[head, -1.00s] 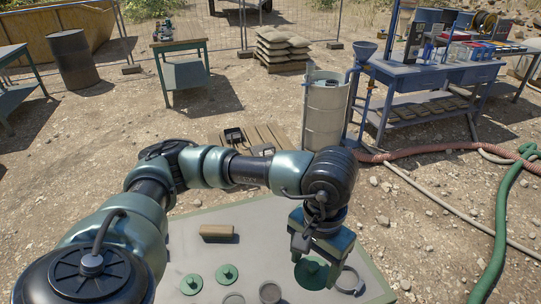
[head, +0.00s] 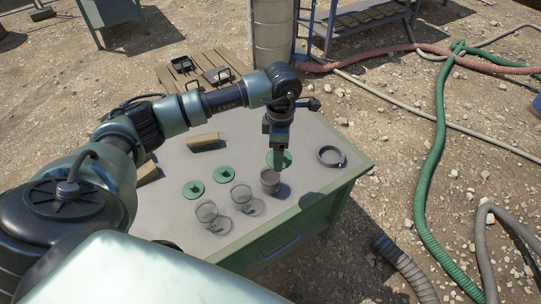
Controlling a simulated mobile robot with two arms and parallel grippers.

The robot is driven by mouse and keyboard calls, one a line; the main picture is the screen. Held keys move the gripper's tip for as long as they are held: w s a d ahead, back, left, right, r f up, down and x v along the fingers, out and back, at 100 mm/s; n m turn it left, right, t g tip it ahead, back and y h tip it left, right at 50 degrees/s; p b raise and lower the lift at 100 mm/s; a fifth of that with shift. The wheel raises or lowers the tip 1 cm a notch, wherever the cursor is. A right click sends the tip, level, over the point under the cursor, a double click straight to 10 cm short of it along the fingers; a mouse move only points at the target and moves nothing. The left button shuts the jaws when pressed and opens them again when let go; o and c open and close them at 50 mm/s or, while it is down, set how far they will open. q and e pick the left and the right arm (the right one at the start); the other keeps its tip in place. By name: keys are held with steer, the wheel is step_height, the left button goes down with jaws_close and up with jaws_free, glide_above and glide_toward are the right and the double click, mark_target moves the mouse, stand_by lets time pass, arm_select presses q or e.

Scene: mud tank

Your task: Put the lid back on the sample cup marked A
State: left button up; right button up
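My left gripper (head: 279,157) points down over the table and is shut on a green lid (head: 270,157), which looks raised above the tabletop. The lid is just behind and above the rightmost clear sample cup (head: 270,183) in the head view, apart from it. Two more open cups, a middle one (head: 241,197) and a left one (head: 207,213), stand in a diagonal row. Two other green lids, one left (head: 192,190) and one right (head: 223,174), lie flat behind them. No letter on the cups is readable. My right gripper is out of view.
The green table (head: 305,212) also holds a dark ring (head: 330,156) at right and a tan block (head: 203,142) at the back. Another tan block (head: 148,173) is partly hidden by my arm. Hoses lie on the gravel to the right.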

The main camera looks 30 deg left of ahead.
mark_target(270, 152)
arm_select(q)
steer(key=a+f+n, duration=0.2)
steer(key=n, duration=0.1)
steer(key=a+f+n, duration=0.1)
steer(key=shift+w+a+f+n, duration=0.25)
steer(key=shift+f+n, duration=0.05)
steer(key=shift+w+f+b, duration=0.1)
steer(key=shift+f+b, duration=0.05)
steer(key=shift+b, duration=0.15)
steer(key=shift+f+b, duration=0.7)
steer(key=shift+f, duration=0.35)
step_height(270, 152, down, 4)
steer(key=b, duration=0.3)
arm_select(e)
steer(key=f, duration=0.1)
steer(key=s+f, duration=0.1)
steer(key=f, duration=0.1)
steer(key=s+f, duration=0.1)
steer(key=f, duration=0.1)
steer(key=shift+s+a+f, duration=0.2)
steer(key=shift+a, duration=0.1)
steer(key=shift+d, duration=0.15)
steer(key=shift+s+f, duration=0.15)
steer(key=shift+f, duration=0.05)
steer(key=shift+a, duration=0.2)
